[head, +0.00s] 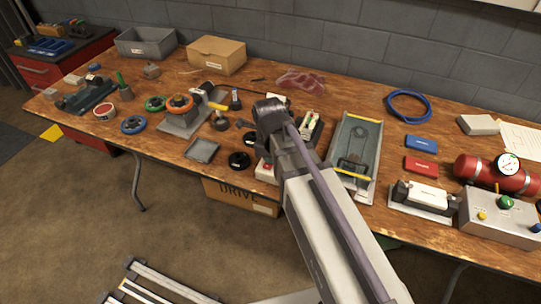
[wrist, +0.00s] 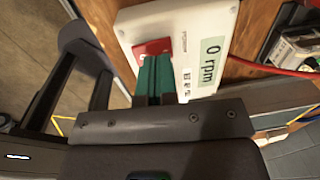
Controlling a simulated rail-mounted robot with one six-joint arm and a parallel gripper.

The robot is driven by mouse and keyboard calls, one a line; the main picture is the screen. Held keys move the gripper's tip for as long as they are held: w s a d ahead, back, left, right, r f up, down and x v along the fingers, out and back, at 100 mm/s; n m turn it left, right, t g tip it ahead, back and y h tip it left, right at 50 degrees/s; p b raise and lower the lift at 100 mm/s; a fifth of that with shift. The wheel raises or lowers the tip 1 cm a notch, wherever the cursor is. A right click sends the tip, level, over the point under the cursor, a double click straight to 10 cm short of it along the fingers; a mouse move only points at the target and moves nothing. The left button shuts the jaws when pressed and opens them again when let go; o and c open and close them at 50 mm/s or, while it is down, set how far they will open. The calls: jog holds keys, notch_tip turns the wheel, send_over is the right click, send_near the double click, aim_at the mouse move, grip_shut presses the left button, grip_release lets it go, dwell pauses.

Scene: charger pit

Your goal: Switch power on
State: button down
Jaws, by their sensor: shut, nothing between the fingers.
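In the wrist view a white control box (wrist: 185,22) carries a display (wrist: 210,62) reading "0 rpm" and a red switch (wrist: 152,46). The green fingers of my gripper (wrist: 154,60) are shut and empty. Their tips are right at the red switch and cover its lower part; I cannot tell whether they touch it. In the head view the white box with a red part (head: 266,171) shows near the table's front edge, partly behind my arm. My gripper is hidden behind the arm there.
On the wooden table (head: 300,85), a black round part (head: 239,161) and a grey tray (head: 202,150) lie left of the box. A grey tray-like fixture (head: 357,135) lies to the right. A red cable (wrist: 270,68) runs by the box in the wrist view.

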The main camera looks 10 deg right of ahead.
notch_tip(320, 180, up, 14)
jog(key=w+d+p, duration=0.1)
jog(key=p, duration=1.2)
jog(key=shift+w+f, duration=0.15)
jog(key=shift+f, duration=0.1)
jog(key=s+d+n, duration=0.1)
jog(key=s+n, duration=0.3)
jog(key=n, duration=0.8)
jog(key=s+d+n, duration=0.1)
jog(key=s+n, duration=0.4)
jog(key=n, duration=0.8)
jog(key=shift+s+g, duration=0.15)
jog(key=shift+g, duration=0.15)
